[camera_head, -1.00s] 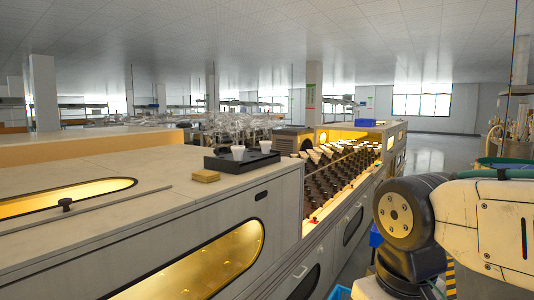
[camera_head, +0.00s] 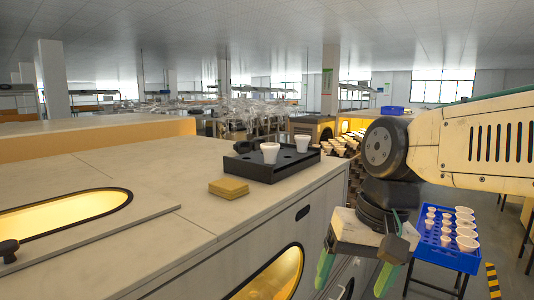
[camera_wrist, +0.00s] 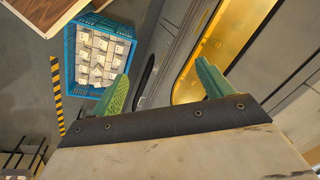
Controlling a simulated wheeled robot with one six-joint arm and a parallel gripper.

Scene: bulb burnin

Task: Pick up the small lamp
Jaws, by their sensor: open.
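Two white cup-shaped lamps, a left one (camera_head: 270,153) and a right one (camera_head: 302,143), stand upright in a black tray (camera_head: 262,174) on the pale bench top. More white lamps, smaller ones (camera_head: 430,224) and larger ones (camera_head: 466,232), stand in a blue tray at the right. I cannot tell which lamp the task means. My gripper (camera_head: 353,276) is open and empty, pointing down in front of the bench side, below and to the right of the black tray. Its green fingers also show in the wrist view (camera_wrist: 164,78), with nothing between them.
A yellow block (camera_head: 229,188) lies in front of the black tray. The bench top (camera_head: 130,225) is otherwise mostly clear, with a black knob (camera_head: 8,250) at left. The blue tray (camera_head: 440,261) sits on a stand. A blue crate (camera_wrist: 70,60) of white boxes is on the floor.

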